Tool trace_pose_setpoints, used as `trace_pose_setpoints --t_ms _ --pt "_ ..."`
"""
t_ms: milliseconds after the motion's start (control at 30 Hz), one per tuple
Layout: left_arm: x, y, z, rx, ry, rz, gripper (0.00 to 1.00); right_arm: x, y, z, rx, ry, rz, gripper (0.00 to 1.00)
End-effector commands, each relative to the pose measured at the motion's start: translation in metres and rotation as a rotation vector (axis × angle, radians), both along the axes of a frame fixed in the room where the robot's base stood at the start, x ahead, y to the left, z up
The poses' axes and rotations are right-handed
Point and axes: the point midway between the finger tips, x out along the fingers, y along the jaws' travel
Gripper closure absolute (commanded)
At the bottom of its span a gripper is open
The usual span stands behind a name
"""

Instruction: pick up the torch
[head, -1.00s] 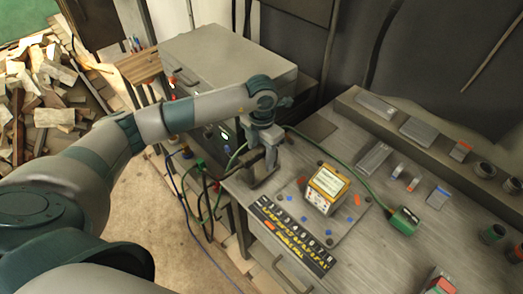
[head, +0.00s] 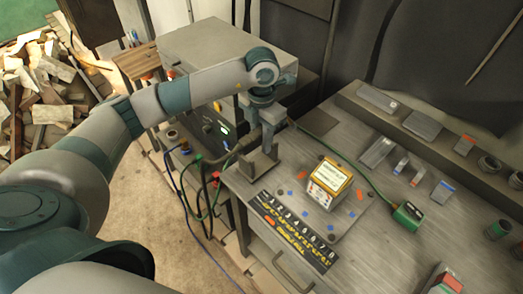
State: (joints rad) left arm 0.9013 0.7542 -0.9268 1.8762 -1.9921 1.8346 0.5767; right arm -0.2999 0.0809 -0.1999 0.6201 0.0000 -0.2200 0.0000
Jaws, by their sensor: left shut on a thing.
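My left gripper (head: 264,122) is at the near left corner of the metal bench, above a small dark stand (head: 262,167). It is shut on the torch (head: 242,146), a dark grey-brown tube that slants down and left from the jaws. The jaws and the arm hide part of the torch. Its dark cable runs down at the left toward the floor. I cannot tell whether the torch still touches the stand. My right gripper is not in view.
A grey machine (head: 205,45) stands behind the arm. A yellow-and-white box (head: 329,178) sits on a plate to the right of the stand, with a black numbered strip (head: 292,230) in front. A green block (head: 407,216) on a green cable lies further right.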

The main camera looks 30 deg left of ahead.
Motion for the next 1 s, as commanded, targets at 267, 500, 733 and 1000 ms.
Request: trace_pose_setpoints --t_ms 267,500,733,1000 --pt "-0.02 -0.054 0.028 -0.005 -0.003 -0.011 0.97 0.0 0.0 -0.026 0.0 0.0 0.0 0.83" --pt "-0.035 -0.09 0.053 -0.003 -0.003 -0.008 0.97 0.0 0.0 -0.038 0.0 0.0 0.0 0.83" --pt "-0.041 -0.105 0.065 -0.002 0.0 -0.004 0.97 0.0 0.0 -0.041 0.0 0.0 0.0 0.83" --pt "-0.043 -0.108 0.066 -0.003 0.002 -0.004 0.97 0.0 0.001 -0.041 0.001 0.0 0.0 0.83"
